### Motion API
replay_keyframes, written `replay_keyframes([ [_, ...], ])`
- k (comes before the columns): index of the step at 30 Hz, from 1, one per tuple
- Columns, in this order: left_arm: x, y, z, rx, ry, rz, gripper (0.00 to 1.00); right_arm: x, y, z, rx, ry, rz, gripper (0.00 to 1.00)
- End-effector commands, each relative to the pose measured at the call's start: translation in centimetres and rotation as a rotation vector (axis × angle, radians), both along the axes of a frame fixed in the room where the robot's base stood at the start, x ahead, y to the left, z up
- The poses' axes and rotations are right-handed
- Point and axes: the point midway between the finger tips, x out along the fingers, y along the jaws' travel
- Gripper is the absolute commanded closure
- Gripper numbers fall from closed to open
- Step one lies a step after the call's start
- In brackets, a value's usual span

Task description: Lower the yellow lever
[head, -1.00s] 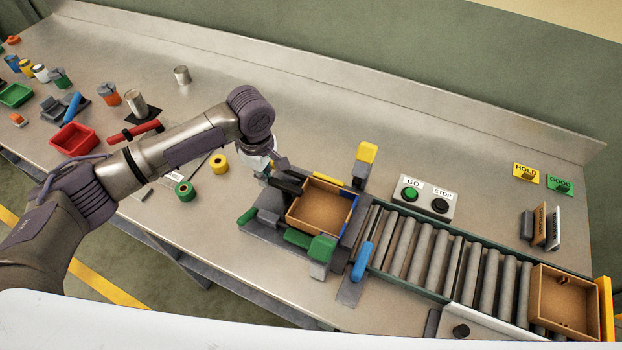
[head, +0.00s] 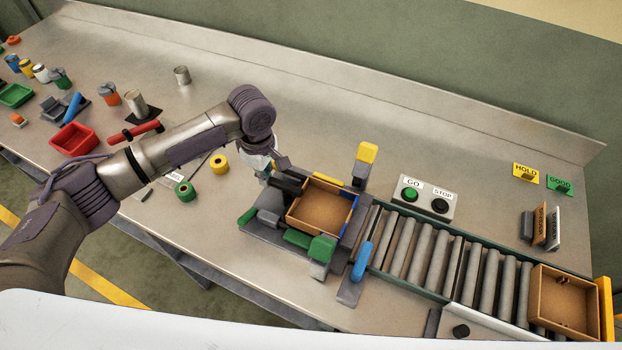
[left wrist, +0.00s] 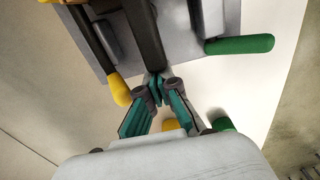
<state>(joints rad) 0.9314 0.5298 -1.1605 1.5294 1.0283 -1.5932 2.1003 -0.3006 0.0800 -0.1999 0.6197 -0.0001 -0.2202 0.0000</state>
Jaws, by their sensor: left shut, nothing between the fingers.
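In the left wrist view a rounded yellow lever handle (left wrist: 119,90) sticks out from the fixture's edge, just left of my fingertips. I cannot make it out in the head view, where my wrist covers that side. My left gripper (left wrist: 157,88) is shut and empty, beside this handle with a small gap in the picture; whether they touch is unclear. In the head view the left gripper (head: 276,163) is at the far left corner of the fixture. An upright post with a yellow block (head: 367,152) stands at the fixture's far side. My right gripper is not in view.
An open brown box (head: 322,210) sits in the fixture. A green handle (left wrist: 240,45) sticks out to the right of my fingers. A blue handle (head: 361,260) is near the roller conveyor (head: 428,256). Yellow (head: 219,163) and green (head: 185,192) spools lie left of the fixture.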

Motion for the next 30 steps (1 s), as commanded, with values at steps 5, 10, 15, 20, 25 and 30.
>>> replay_keyframes([
  [5, 0.9, -0.3, 0.0, 0.000, 0.000, 0.002, 1.00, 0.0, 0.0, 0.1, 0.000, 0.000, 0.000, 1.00],
  [10, 1.7, -0.6, 0.1, 0.000, 0.000, 0.001, 1.00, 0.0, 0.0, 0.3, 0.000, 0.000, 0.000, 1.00],
  [15, 2.6, -1.0, 0.1, -0.001, -0.002, 0.001, 1.00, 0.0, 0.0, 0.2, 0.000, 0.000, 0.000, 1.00],
  [20, 3.2, -1.2, 0.0, 0.000, -0.001, 0.001, 1.00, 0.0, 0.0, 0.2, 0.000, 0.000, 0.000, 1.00],
  [25, 3.5, -1.3, 0.0, 0.000, 0.000, 0.000, 1.00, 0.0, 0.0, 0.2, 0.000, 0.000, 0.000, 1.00],
  [30, 3.5, -1.3, 0.0, 0.000, 0.000, 0.000, 1.00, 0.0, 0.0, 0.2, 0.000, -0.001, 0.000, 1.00],
])
